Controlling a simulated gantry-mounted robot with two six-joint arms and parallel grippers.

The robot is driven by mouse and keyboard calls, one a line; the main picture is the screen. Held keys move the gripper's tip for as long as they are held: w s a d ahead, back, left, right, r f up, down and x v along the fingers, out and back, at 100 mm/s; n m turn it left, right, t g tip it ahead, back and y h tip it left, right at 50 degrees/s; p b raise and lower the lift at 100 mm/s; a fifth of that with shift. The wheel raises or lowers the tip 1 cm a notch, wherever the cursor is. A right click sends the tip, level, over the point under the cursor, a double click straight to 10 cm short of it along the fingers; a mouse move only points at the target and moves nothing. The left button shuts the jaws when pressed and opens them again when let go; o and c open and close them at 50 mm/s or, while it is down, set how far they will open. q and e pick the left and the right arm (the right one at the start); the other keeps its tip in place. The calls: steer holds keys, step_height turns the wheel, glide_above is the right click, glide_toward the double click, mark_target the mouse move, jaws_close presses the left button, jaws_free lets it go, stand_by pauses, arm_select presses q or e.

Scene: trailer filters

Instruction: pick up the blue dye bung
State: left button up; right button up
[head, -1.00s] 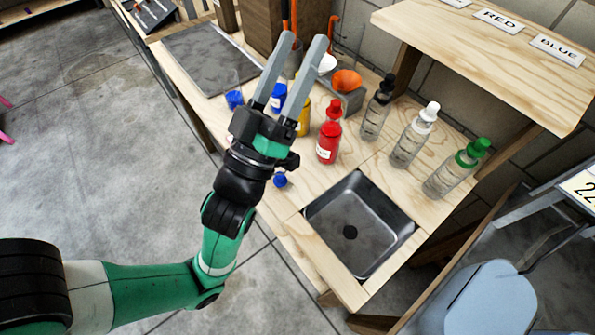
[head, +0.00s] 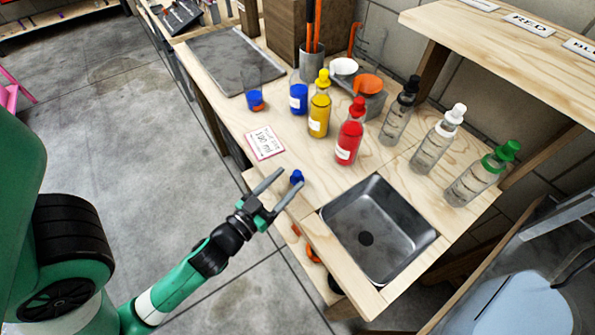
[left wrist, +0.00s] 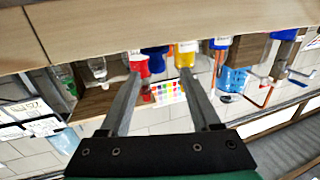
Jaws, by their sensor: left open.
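The blue dye bung (head: 297,177) is a small dark blue stopper near the front edge of the wooden bench, left of the sink. My left gripper (head: 291,177) is open and empty, with its two fingers pointing at the bung and their tips close to it. In the left wrist view the bung (left wrist: 155,51) shows between and beyond the open fingers (left wrist: 160,78). I cannot tell whether the tips are level with it. The blue dye bottle (head: 299,98) stands farther back, with no stopper visible on it. My right gripper is out of view.
A steel sink (head: 368,239) lies right of the bung. Yellow (head: 319,112) and red (head: 349,139) bottles stand behind it, with several clear bottles to the right. A glass with blue in it (head: 256,101) and a label card (head: 265,143) are at left.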

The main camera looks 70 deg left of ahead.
mark_target(300, 171)
arm_select(q)
steer(key=shift+x, duration=1.3)
steer(key=x, duration=0.4)
steer(key=shift+w+f+p, duration=0.25)
steer(key=shift+w+p, duration=0.05)
steer(key=shift+w, duration=0.05)
steer(key=shift+s, duration=0.1)
jaws_close()
